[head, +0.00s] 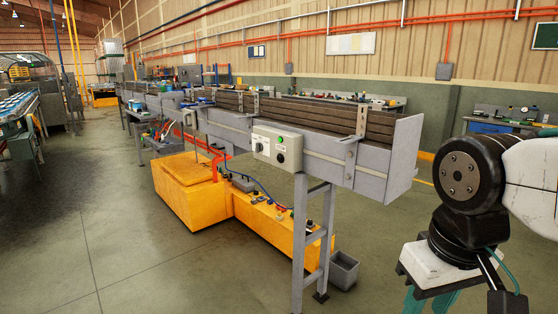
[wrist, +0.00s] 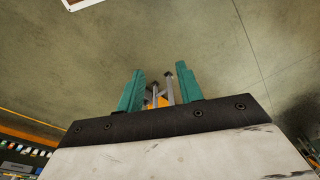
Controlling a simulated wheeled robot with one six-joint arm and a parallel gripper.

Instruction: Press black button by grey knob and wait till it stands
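A pale control box (head: 277,147) is fixed to the near side of the grey conveyor (head: 325,170). A round knob (head: 259,147) sits on its left part. A small dark button (head: 280,158) shows on its right part, with another small control (head: 280,140) above it. Fine detail is too small to tell. My gripper (wrist: 160,72) has two teal fingers spread apart, with nothing held between them. The box does not show clearly in the wrist view.
A yellow-orange platform (head: 187,185) stands under the conveyor, beside grey legs (head: 299,240). A small grey bin (head: 344,270) stands on the floor by a leg. The conveyor's end plate (head: 405,160) lies between box and arm. Floor at the left front is clear.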

